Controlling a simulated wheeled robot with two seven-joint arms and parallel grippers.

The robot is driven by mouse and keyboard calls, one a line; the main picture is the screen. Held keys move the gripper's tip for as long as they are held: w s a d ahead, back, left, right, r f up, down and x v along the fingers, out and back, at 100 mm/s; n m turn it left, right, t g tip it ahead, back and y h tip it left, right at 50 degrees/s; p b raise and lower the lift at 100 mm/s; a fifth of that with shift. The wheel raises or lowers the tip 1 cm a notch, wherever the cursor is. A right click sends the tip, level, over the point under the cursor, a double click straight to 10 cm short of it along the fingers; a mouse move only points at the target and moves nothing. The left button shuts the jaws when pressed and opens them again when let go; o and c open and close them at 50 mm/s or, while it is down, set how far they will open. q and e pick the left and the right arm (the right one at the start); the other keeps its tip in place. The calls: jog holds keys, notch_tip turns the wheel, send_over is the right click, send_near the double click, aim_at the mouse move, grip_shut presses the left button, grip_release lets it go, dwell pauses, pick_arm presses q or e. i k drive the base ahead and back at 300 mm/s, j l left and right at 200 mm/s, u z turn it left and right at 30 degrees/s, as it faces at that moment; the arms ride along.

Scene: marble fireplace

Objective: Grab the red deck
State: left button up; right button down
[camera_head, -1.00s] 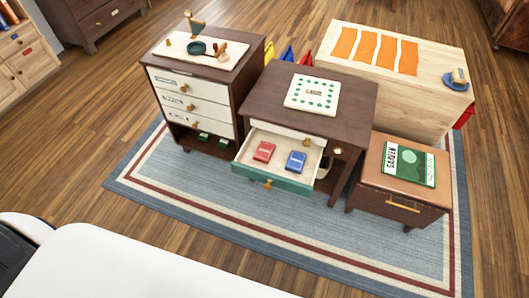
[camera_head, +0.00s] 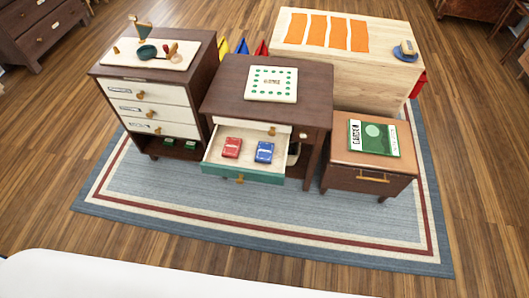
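The red deck (camera_head: 232,148) is a small box lying flat in the left part of an open drawer (camera_head: 240,177). A blue deck (camera_head: 265,152) lies beside it on the right, with a gap between them. The drawer has a green front and a pale inside, and sticks out from a dark brown desk (camera_head: 314,80). Neither of my grippers is in the camera_head view.
A game board (camera_head: 272,84) lies on the desk top. A white-drawered cabinet (camera_head: 151,102) stands left, and a low brown cabinet (camera_head: 368,171) holding a green book (camera_head: 373,137) stands right. The blue rug (camera_head: 190,202) in front is clear.

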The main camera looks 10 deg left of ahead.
aim_at(231, 148)
jog(key=i+j+z, duration=0.1)
jog(key=j+z, duration=0.65)
jog(key=j, duration=0.15)
jog(key=j+z, duration=0.35)
jog(key=j, duration=0.1)
